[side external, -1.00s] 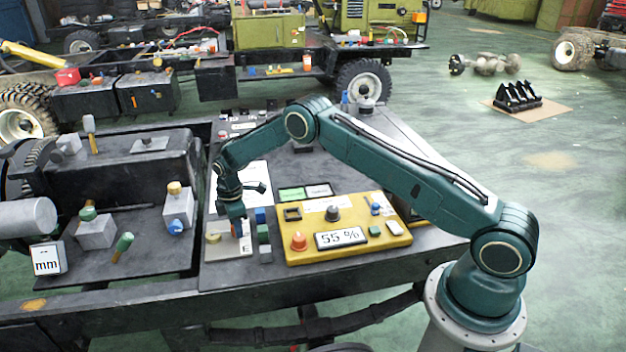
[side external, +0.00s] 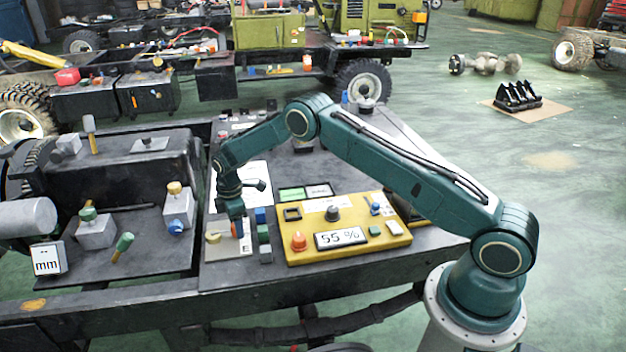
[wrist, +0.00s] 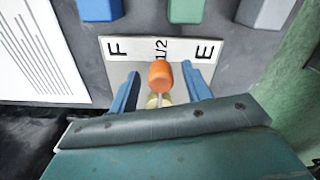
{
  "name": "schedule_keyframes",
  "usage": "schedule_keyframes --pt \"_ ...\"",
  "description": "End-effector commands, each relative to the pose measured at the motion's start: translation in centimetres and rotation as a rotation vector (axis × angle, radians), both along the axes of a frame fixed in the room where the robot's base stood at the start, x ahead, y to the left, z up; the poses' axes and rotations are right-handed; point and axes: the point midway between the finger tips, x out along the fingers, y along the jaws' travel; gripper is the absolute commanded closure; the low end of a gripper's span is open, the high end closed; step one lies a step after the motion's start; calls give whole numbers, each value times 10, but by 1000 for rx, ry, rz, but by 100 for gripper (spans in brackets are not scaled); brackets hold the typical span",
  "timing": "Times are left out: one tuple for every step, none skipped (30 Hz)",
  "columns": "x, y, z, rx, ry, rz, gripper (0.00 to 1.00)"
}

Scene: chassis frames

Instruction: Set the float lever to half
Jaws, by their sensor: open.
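The float lever has an orange knob (wrist: 161,75) on a thin stem, with a yellowish base behind it. In the wrist view it stands in line with the 1/2 mark on the white scale plate (wrist: 180,48), between F on the left and E on the right. My gripper (wrist: 163,84) is open, with one blue finger on each side of the knob and gaps visible. In the side view my gripper (side external: 236,219) hangs low over the lever plate (side external: 244,247), hiding most of the lever.
A yellow panel (side external: 365,252) with knobs and a "55 %" display (side external: 341,238) lies to the right. Blue, green and grey blocks (side external: 263,235) stand close beside the lever plate. A white sheet (wrist: 40,50) lies left in the wrist view. Fittings with coloured knobs crowd the bench further left.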

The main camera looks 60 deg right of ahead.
Motion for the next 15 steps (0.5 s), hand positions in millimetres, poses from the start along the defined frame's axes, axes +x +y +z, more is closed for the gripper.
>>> schedule_keyframes --pt "0 0 5 0 -1 0 52" --pt "0 0 7 0 -1 0 52" --pt "0 0 11 0 -2 0 52" --pt "0 0 15 0 -2 0 52" --pt "0 0 19 0 -2 0 52" --pt "0 0 24 0 -1 0 52" --pt "0 0 29 0 -1 0 52" --pt "1 0 34 0 -2 0 52" --pt "1 0 40 0 -4 0 52" --pt "0 0 45 0 -2 0 52" --pt "0 0 50 0 -2 0 52" --pt "1 0 57 0 -4 0 52" --pt "1 0 63 0 -4 0 52" --pt "1 0 68 0 -4 0 52" --pt "0 0 75 0 -4 1 52"
